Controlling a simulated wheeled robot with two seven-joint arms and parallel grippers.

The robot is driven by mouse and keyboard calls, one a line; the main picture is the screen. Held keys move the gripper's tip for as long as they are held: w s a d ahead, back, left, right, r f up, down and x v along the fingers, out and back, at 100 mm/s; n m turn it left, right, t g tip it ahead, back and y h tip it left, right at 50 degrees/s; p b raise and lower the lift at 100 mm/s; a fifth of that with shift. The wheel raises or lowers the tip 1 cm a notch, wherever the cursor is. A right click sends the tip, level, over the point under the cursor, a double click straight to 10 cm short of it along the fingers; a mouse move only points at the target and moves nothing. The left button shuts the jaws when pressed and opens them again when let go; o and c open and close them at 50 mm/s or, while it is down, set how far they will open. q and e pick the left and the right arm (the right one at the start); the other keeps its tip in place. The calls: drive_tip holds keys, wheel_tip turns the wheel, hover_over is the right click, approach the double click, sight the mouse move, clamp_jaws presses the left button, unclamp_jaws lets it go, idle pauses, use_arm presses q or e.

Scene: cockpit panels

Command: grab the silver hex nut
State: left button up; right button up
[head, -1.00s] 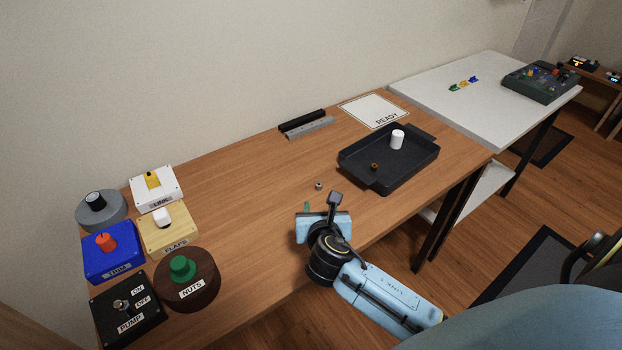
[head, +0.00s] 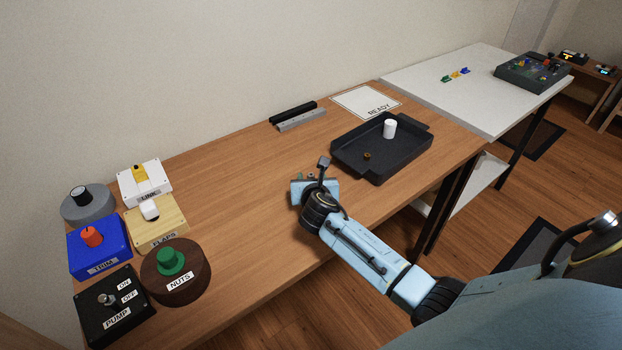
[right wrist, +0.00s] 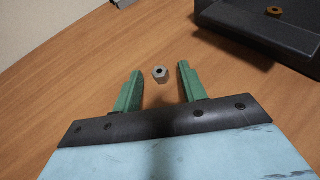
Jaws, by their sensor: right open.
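The silver hex nut (right wrist: 160,74) lies on the wooden table, between the green fingertips of my right gripper (right wrist: 160,68) in the right wrist view. The fingers are apart, with a gap on each side of the nut; whether they are at its height is hard to tell. In the head view the nut (head: 311,176) shows small just beyond my right gripper (head: 306,178), partly close to its fingers. My left gripper is not in view.
A black tray (head: 348,161) right of the nut holds a brown nut (head: 367,156) and a white cylinder (head: 390,129). Control boxes, including the NUTS knob (head: 172,262), stand at the left. Grey and black bars (head: 301,120) lie at the back. The table's middle is clear.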

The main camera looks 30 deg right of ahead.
clamp_jaws()
drive_tip(key=shift+r, duration=0.15)
